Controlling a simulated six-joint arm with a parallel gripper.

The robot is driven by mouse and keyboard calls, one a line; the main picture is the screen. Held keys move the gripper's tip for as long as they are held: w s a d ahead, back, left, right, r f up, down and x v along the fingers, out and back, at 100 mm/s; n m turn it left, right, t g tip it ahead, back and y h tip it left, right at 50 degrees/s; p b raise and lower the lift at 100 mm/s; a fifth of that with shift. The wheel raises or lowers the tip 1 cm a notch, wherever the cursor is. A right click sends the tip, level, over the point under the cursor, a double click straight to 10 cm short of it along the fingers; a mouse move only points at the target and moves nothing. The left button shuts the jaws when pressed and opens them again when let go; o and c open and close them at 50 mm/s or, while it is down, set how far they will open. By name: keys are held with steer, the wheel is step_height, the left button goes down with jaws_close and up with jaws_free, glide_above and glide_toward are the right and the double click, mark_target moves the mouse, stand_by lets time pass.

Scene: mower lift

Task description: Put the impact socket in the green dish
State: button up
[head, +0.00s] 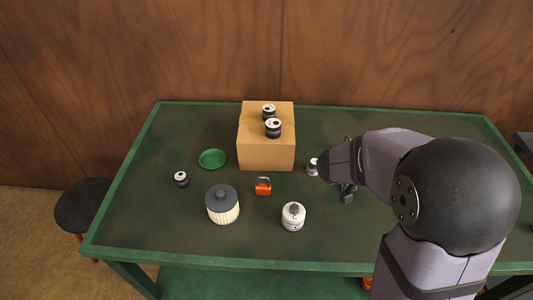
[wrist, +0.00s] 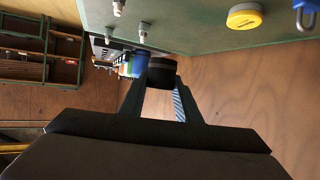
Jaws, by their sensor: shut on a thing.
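My gripper (head: 346,192) is at the right of the box in the head view, above the table. In the wrist view my gripper (wrist: 161,84) is shut on a short black cylinder, which looks like the impact socket (wrist: 161,70), held between the fingertips. The socket cannot be made out in the head view, where my wrist and fingers cover that spot. The green dish (head: 212,159) lies on the table left of the box. It looks empty, and my gripper is well to the right of it.
A cardboard box (head: 266,152) stands between my gripper and the dish, with two small black-and-white items on top. An orange padlock (head: 263,188), a ribbed filter (head: 222,206) and a white canister (head: 293,217) stand in front. Another small item (head: 181,179) is left of the dish.

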steer(key=r, duration=0.6)
steer(key=shift+w+a, duration=0.25)
steer(key=shift+w, duration=0.05)
steer(key=w+a+n+t+y+b, duration=0.2)
steer(key=w+a+n+t, duration=0.15)
steer(key=w+a, duration=0.9)
steer(key=n+t+y+b, duration=0.3)
steer(key=n+t+y, duration=0.1)
steer(key=n+y, duration=0.45)
glide_above(209, 157)
steer(key=s+d, duration=0.3)
steer(key=s, duration=0.2)
steer(key=shift+a+f, duration=0.2)
steer(key=shift+f, duration=3.35)
steer(key=shift+a+f, duration=0.2)
steer(key=shift+f, duration=3.3)
steer(key=shift+a+f, duration=0.2)
steer(key=shift+f, duration=3.35)
steer(key=shift+f, duration=0.4)
steer(key=o, duration=1.1)
steer(key=shift+o, duration=0.2)
